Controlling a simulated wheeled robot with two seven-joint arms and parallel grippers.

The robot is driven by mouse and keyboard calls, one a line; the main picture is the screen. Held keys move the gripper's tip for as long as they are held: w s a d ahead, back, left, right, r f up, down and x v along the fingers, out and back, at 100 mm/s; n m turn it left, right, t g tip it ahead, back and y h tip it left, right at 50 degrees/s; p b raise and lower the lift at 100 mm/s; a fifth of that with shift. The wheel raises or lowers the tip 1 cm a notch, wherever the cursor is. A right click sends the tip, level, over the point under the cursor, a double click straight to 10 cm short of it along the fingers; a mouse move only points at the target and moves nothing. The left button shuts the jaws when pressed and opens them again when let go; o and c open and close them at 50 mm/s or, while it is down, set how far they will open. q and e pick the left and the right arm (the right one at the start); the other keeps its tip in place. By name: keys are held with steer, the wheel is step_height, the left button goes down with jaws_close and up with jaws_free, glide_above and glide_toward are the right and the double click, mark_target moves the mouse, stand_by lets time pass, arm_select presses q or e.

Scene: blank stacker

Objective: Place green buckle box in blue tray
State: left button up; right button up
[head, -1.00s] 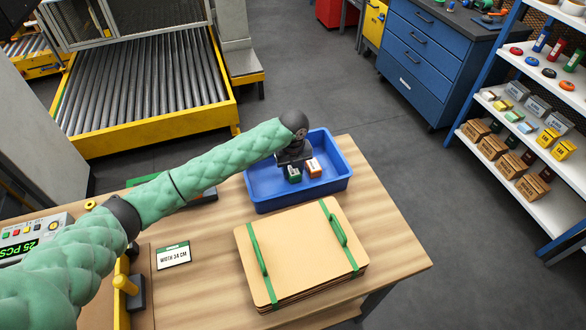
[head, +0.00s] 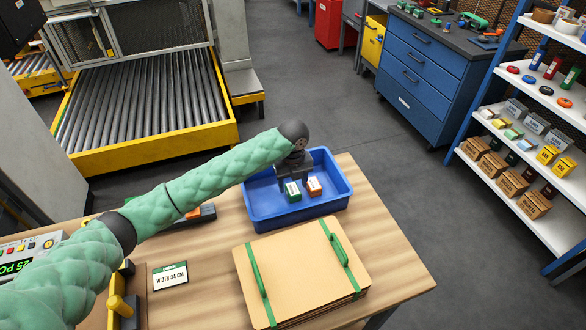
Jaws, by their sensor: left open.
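The blue tray (head: 262,218) stands on the wooden table behind a strapped stack of boards. The small green-and-white box (head: 292,191) lies inside it, on the tray floor. An orange-and-white box (head: 314,187) lies beside it on the right. My left gripper (head: 295,180) points down over the tray, just above and behind the green box. It is open, and its fingertips are small and partly hidden, so I cannot tell whether they touch the box. My right gripper is out of view.
The tan board stack (head: 300,270) with green straps lies at the table's front. A "WIDTH 34 CM" sign (head: 170,276) lies to its left. A roller conveyor (head: 140,100) stands behind. The table's right side (head: 385,255) is clear.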

mark_target(293, 188)
arm_select(q)
step_height(293, 188, up, 9)
steer(key=b, duration=0.3)
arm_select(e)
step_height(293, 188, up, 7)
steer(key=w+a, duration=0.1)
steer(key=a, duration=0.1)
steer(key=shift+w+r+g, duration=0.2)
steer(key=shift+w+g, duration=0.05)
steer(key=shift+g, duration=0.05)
